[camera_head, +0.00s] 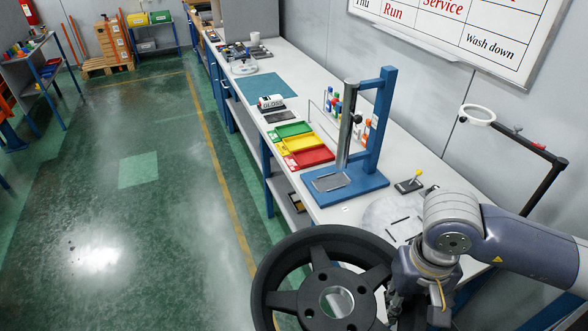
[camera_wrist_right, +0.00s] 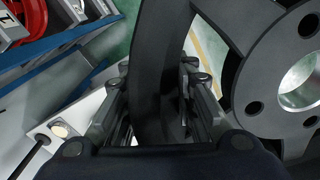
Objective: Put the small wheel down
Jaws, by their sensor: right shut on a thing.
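The dark grey spoked wheel (camera_head: 322,258) is in the lower middle of the head view, in front of the bench edge with floor showing beside it. It has a bright metal hub with bolt holes around it. My right gripper (camera_head: 393,298) is shut on the wheel's rim at its right side. In the right wrist view the rim (camera_wrist_right: 155,60) passes between the two fingers of the gripper (camera_wrist_right: 158,95), and the hub face shows at the right. The lower part of the wheel is cut off in the head view. My left gripper is not in view.
A long white bench (camera_head: 400,152) runs along the wall. It carries a blue stand (camera_head: 378,120) with a bright upright cylinder, red, yellow and green trays (camera_head: 308,158), a blue-green mat (camera_head: 267,87) and a lamp arm (camera_head: 530,200). Open green floor (camera_head: 140,220) lies left.

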